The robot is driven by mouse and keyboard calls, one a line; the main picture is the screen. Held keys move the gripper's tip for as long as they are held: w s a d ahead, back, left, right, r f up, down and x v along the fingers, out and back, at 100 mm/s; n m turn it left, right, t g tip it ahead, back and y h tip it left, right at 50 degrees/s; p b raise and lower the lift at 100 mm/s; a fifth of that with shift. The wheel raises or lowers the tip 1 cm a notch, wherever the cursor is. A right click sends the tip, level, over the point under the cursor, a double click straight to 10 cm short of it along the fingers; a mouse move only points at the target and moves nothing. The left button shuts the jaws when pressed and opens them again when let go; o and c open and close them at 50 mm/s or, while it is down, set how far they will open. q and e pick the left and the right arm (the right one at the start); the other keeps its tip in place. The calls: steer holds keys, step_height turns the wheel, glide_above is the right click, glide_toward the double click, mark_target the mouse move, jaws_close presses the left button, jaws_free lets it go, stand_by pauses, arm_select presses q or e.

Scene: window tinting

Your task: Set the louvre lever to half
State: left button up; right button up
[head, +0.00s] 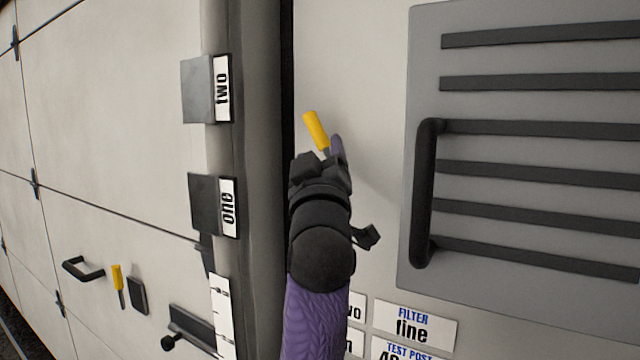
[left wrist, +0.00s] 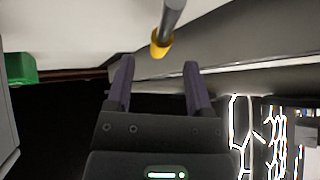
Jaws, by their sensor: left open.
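A lever with a yellow grip (head: 315,128) sticks out of the pale panel, left of the grey slatted plate; its grip leans up and to the left. In the left wrist view, the lever's yellow end (left wrist: 160,44) and grey shaft show just beyond the fingertips, in line with the gap between them. My left gripper (head: 325,158) is open, with its fingers (left wrist: 158,72) apart and nothing between them. In the head view it covers the lever's base and any position marks there. My right gripper is not in view.
The grey slatted plate (head: 490,278) with a dark vertical handle (head: 425,190) stands right of my arm. Label plates (head: 414,325) sit below. Another yellow-handled lever (head: 117,277) is on the far-left panel.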

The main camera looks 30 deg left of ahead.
arm_select(q)
steer(key=b+v, duration=0.1)
steer(key=v, duration=0.3)
steer(key=shift+s+d+f, duration=0.1)
steer(key=shift+s+f, duration=0.05)
steer(key=shift+s, duration=0.05)
